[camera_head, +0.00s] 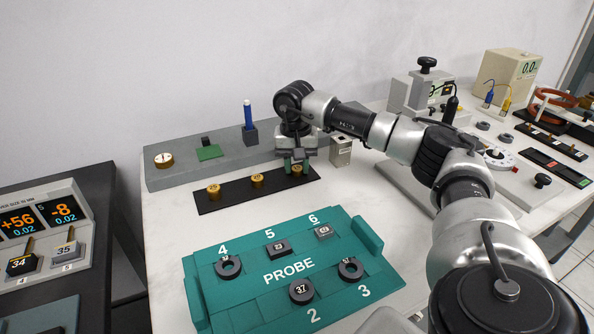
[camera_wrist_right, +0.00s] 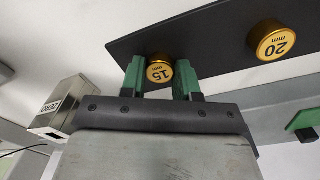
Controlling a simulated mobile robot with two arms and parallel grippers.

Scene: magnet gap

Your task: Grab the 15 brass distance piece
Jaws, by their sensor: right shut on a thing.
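The 15 mm brass distance piece (camera_wrist_right: 160,70) is a short gold cylinder with its number on top. In the right wrist view it sits between the two green fingertips of my right gripper (camera_wrist_right: 161,82), which is shut on it. In the head view my right gripper (camera_head: 297,168) points down over the right end of the black strip (camera_head: 235,195), and the piece (camera_head: 297,172) shows partly below the fingers. It still appears to be at the strip; I cannot tell whether it is lifted. My left gripper is not in view.
The 20 mm brass piece (camera_wrist_right: 273,40) stands beside it, also in the head view (camera_head: 257,181), with another brass piece (camera_head: 213,192) further left. A small ZERO box (camera_head: 341,150) stands close right of the gripper. A grey ledge (camera_head: 180,175) runs behind; a green PROBE tray (camera_head: 245,305) lies in front.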

